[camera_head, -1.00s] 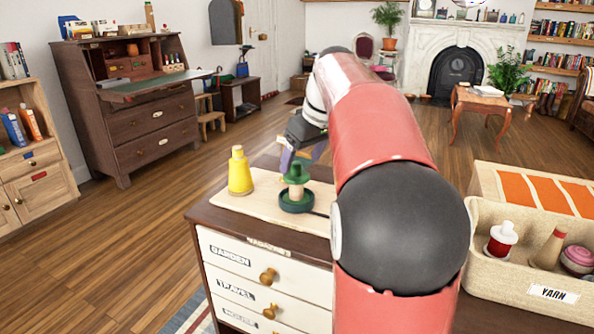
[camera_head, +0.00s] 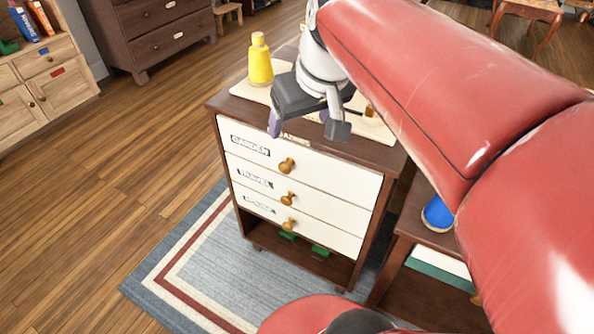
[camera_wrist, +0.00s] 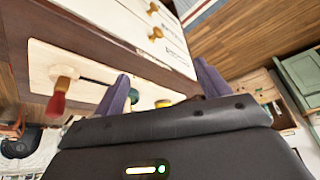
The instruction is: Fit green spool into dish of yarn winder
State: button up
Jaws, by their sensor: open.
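My gripper (camera_head: 305,124) is open, with purple fingers pointing down by the top front edge of the drawer cabinet. The pale winder board (camera_head: 243,89) lies on the cabinet top behind the gripper. The green spool and its dish are hidden behind my gripper in the head view. A small green part (camera_wrist: 133,97) shows beside one finger in the wrist view; I cannot tell whether it is spool or dish. A wooden peg with a red end (camera_wrist: 60,95) stands on the board.
The cabinet (camera_head: 300,165) has three closed white drawers with knobs. A blue object (camera_head: 437,215) sits on lower furniture at right. A striped rug (camera_head: 190,270) lies in front; floor at left is clear.

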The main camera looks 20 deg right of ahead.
jog(key=s+a+f, duration=0.3)
jog(key=s+f, duration=0.5)
jog(key=f, duration=0.1)
jog(key=shift+s+a+f+m+t, duration=0.3)
jog(key=shift+s+a+f+m, duration=0.05)
jog(key=shift+s+f+m, duration=0.05)
dwell(0.4)
